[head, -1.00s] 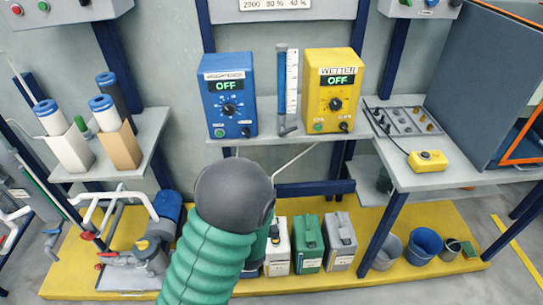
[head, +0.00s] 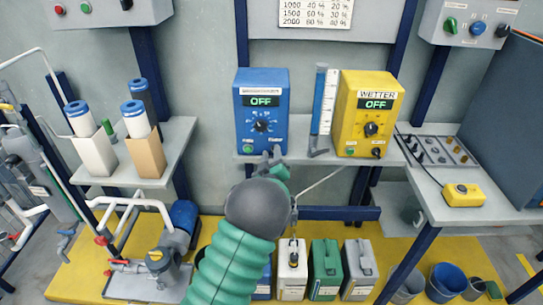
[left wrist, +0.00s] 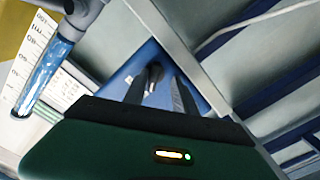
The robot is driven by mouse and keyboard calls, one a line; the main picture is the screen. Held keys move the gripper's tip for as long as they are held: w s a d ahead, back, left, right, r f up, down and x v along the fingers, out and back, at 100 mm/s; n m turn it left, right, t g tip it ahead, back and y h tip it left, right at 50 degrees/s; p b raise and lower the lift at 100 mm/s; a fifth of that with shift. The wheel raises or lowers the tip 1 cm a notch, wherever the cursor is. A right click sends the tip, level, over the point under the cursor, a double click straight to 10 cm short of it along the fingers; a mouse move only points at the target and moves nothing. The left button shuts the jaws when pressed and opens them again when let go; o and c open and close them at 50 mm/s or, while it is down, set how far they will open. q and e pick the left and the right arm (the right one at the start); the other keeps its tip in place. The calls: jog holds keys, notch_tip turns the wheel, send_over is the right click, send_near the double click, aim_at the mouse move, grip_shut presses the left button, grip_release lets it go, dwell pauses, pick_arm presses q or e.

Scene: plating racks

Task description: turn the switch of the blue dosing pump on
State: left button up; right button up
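The blue dosing pump (head: 262,88) is on the wall shelf; its green display reads OFF. It has a round dial (head: 261,121) in the middle and a green button (head: 248,149) at lower left. My left gripper (head: 271,155) is at the pump's lower right front, in front of the switch, which I cannot make out clearly in the head view. In the left wrist view the gripper (left wrist: 160,80) has its fingers apart, with the dark switch (left wrist: 155,72) showing between their tips against the blue face (left wrist: 118,76). I cannot tell whether they touch it. My right gripper is out of view.
A clear measuring tube (head: 319,105) stands close to the pump's right, then the yellow WETTER pump (head: 367,97), also reading OFF. The grey shelf (head: 320,157) lies under them. Canisters (head: 325,270) stand below. A yellow pendant box (head: 462,194) is on the right bench.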

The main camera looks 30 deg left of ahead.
pick_arm(q)
jog(key=shift+d+r, duration=0.25)
jog(key=shift+d, duration=0.3)
jog(key=shift+c, duration=0.4)
jog(key=shift+d, duration=0.25)
jog(key=c, duration=0.5)
jog(key=shift+a, duration=0.1)
grip_shut()
jog(key=shift+a+r, duration=0.1)
jog(key=shift+a, duration=0.15)
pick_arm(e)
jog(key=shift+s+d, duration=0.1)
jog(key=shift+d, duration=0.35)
